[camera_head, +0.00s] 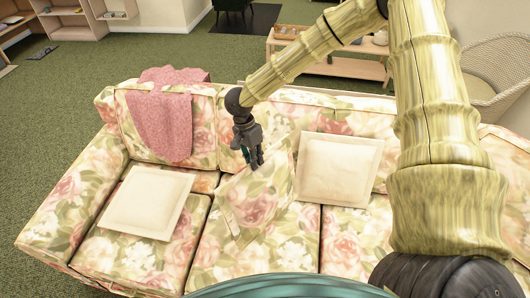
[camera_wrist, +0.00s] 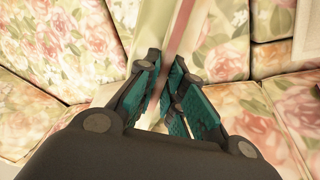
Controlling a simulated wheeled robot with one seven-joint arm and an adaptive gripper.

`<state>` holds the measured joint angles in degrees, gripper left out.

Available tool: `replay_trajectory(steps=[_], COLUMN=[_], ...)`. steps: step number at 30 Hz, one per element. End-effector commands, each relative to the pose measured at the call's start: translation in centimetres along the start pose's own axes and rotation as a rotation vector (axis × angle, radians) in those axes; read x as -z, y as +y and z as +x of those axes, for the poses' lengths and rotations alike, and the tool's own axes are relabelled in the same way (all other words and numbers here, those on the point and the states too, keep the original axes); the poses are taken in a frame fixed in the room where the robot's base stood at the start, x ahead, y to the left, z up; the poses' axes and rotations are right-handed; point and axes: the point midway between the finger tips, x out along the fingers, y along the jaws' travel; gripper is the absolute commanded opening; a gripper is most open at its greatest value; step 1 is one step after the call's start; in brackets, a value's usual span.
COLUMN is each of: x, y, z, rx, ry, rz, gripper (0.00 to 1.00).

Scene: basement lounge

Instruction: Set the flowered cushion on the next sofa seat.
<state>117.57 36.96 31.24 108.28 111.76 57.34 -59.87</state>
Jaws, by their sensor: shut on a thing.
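The flowered cushion (camera_head: 258,195) matches the sofa's rose print and hangs tilted over the middle seat, close to the backrest. I cannot tell whether its lower edge touches the seat. My gripper (camera_head: 254,158) is above the cushion, shut on its upper edge. In the wrist view my gripper (camera_wrist: 172,85) pinches the cushion's narrow edge (camera_wrist: 181,32) between teal finger pads. The flowered sofa (camera_head: 95,185) has a left seat, a middle seat (camera_head: 285,250) and a right seat (camera_head: 355,235). The held cushion hides part of the middle seat and backrest.
A cream cushion (camera_head: 148,202) lies flat on the left seat. Another cream cushion (camera_head: 338,168) leans on the backrest right of the held one. A pink throw (camera_head: 165,120) drapes over the left backrest. Behind stand a wooden table (camera_head: 340,68) and a wicker chair (camera_head: 495,75).

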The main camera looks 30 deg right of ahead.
Motion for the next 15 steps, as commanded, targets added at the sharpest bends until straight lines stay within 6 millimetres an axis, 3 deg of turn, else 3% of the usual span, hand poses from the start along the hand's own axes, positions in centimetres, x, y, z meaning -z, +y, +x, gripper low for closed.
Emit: replay_trajectory(steps=[1, 6, 10, 15], x=[1.4, 4.5, 5.9, 6.6], y=[-0.5, -1.0, -1.1, -1.4], z=[0.8, 0.8, 0.5, 0.3], rx=[-0.024, -0.106, -0.145, -0.166], ry=[-0.036, -0.177, -0.259, -0.309], rz=[0.142, 0.582, 0.795, 0.914], gripper=[0.00, 0.00, 0.00, 0.00])
